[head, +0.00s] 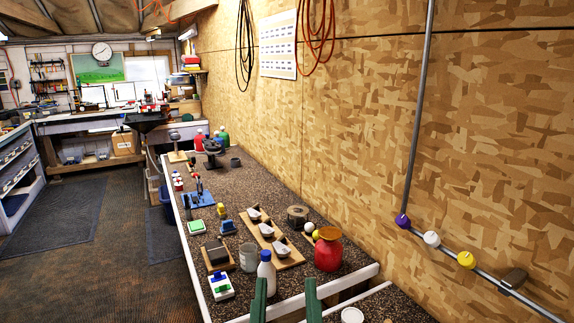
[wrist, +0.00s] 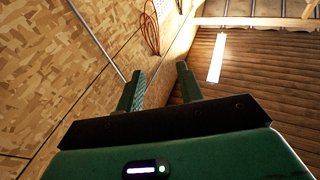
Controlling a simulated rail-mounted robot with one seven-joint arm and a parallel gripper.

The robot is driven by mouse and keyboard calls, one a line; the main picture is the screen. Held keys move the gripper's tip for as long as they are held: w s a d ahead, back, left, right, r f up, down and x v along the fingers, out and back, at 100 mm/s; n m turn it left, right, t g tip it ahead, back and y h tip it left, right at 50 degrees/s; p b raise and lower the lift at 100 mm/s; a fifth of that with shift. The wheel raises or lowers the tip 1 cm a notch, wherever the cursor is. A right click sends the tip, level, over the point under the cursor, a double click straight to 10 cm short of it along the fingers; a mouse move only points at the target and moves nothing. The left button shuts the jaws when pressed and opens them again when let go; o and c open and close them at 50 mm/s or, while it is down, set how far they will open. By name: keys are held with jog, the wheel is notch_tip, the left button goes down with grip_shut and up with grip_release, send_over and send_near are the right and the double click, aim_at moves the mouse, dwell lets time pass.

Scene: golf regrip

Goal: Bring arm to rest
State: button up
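My gripper (wrist: 158,88) shows in the wrist view with its two green fingers apart and nothing between them. It points up toward the wall and the wooden ceiling. In the head view two green finger-like parts of my gripper (head: 285,302) rise at the bottom edge, apart, in front of the near end of the workbench. No object is held. The rest of my arm is out of sight in the head view.
The speckled workbench (head: 262,188) carries a red jar (head: 328,254), a white bottle with a blue cap (head: 266,272), and a wooden board with several club heads (head: 285,256). The particle-board wall (head: 370,120) bounds the right. A grey pipe (head: 418,110) runs down it. The floor (head: 90,270) at left is clear.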

jog(key=s+r+t, duration=0.4)
jog(key=s+r, duration=0.3)
jog(key=r, duration=0.3)
notch_tip(320, 180, up, 31)
jog(key=p, duration=3)
jog(key=shift+w+a+f+p, duration=0.15)
jog(key=shift+f+p, duration=0.05)
jog(key=shift+p, duration=0.15)
jog(key=shift+f, duration=0.1)
jog(key=shift+c, duration=0.3)
